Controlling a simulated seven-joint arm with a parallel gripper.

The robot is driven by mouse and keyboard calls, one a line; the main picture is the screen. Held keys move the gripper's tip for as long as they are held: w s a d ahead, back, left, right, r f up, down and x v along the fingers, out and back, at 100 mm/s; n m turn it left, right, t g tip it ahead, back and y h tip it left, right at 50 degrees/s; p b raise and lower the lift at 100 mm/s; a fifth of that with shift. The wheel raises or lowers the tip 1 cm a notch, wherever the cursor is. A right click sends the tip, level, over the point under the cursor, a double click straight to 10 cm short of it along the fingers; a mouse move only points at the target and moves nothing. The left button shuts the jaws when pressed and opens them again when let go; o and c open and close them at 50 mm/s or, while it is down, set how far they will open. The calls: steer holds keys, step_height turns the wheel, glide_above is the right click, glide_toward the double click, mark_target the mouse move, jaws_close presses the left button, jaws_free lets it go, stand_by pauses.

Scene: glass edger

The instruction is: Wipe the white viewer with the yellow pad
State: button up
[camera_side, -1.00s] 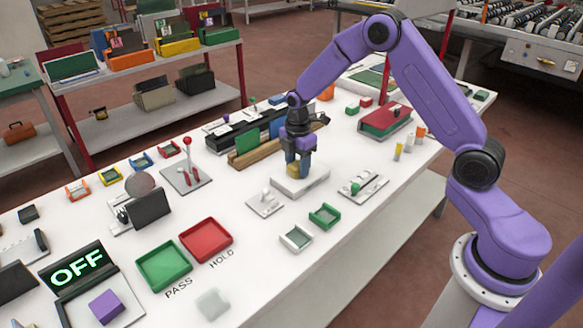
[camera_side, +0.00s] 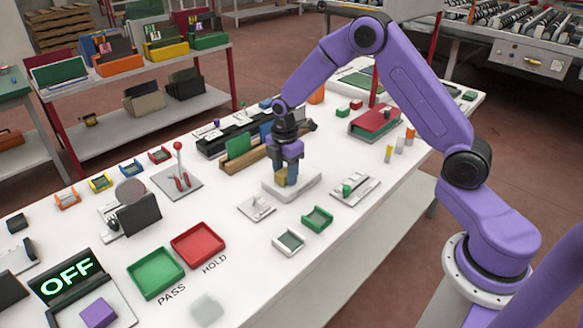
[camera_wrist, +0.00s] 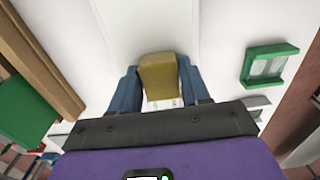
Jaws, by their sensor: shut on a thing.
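The white viewer (camera_side: 304,189) is a low white slab on the bench, in the middle of the side view. My gripper (camera_side: 287,178) points down over its left part. Its blue fingers are shut on the yellow pad (camera_side: 281,177), a small block. In the wrist view the yellow pad (camera_wrist: 158,75) sits between the two fingers, with white surface around it. The pad's lower end is at the viewer's top; I cannot tell whether it presses on it. The fingers partly hide the viewer.
A wooden rack (camera_side: 236,162) with upright green and blue plates stands close behind-left. A small white plate fixture (camera_side: 257,207) is in front. A green tray (camera_side: 317,219) and a fixture with a green knob (camera_side: 353,190) are nearby. Bare bench lies toward the front edge.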

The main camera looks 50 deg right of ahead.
steer(key=shift+a, duration=1.05)
steer(key=shift+d, duration=3.75)
step_height(320, 180, up, 8)
steer(key=shift+a+r, duration=0.15)
